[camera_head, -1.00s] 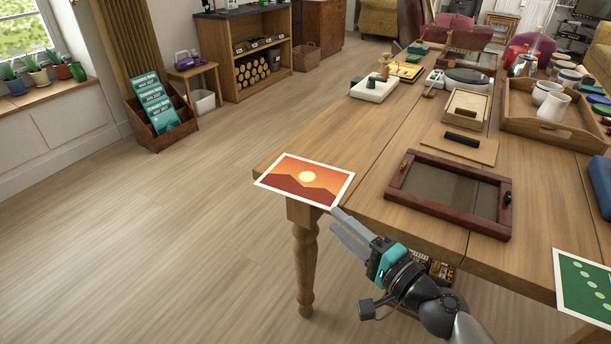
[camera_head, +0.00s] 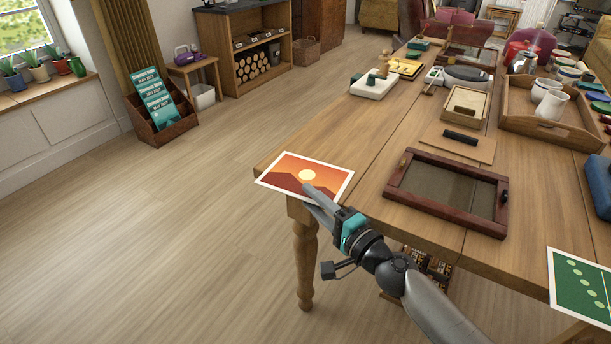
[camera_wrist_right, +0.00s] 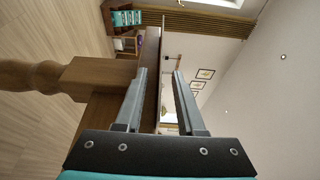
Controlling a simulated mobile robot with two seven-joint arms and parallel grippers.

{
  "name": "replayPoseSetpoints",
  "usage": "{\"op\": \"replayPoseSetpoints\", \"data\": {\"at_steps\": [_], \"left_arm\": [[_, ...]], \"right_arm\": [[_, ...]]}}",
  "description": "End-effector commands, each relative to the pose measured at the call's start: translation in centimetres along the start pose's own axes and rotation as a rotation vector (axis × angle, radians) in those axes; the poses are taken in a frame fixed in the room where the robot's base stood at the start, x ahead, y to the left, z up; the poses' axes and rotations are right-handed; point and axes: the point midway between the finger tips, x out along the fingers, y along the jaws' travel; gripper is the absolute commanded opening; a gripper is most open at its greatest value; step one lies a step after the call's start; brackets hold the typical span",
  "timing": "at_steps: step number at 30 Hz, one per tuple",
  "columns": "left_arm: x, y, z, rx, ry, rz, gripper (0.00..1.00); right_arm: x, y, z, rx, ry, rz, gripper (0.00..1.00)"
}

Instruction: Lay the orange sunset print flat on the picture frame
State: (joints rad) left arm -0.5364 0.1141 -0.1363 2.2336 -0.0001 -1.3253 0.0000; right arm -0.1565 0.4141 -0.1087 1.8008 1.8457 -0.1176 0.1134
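The orange sunset print (camera_head: 306,174), white-bordered, lies at the table's near left corner, with its front edge past the table edge. The picture frame (camera_head: 438,212) is dark red wood around a grey inset and lies flat to the right, with nothing on it. My right gripper (camera_head: 312,193) is at the print's front edge and covers part of it. In the right wrist view, the fingers (camera_wrist_right: 160,85) are apart, with the thin edge-on print (camera_wrist_right: 163,50) seen between them; contact cannot be told. My left gripper is out of view.
The wooden table (camera_head: 370,145) also holds a green dotted print (camera_head: 583,285) at the front right, a black roller (camera_head: 461,137) behind the frame and a wooden tray (camera_head: 552,128) with white jugs. Bare tabletop lies between print and frame. A table leg (camera_head: 304,265) stands below the corner.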

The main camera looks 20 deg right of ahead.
Motion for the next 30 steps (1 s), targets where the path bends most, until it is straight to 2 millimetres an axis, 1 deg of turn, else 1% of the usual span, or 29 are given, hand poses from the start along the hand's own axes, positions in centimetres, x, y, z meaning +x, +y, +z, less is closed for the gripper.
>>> {"op": "replayPoseSetpoints", "data": {"at_steps": [4, 14, 30], "left_arm": [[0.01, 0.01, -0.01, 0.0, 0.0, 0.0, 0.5], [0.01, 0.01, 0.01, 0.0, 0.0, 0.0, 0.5], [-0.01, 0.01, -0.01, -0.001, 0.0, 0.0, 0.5]], "right_arm": [[-0.02, 0.02, 0.0, 0.0, 0.0, 0.0, 0.37], [-0.05, 0.01, 0.01, 0.0, 0.0, 0.0, 0.0], [-0.05, 0.0, 0.02, 0.0, 0.0, 0.0, 0.0]]}}
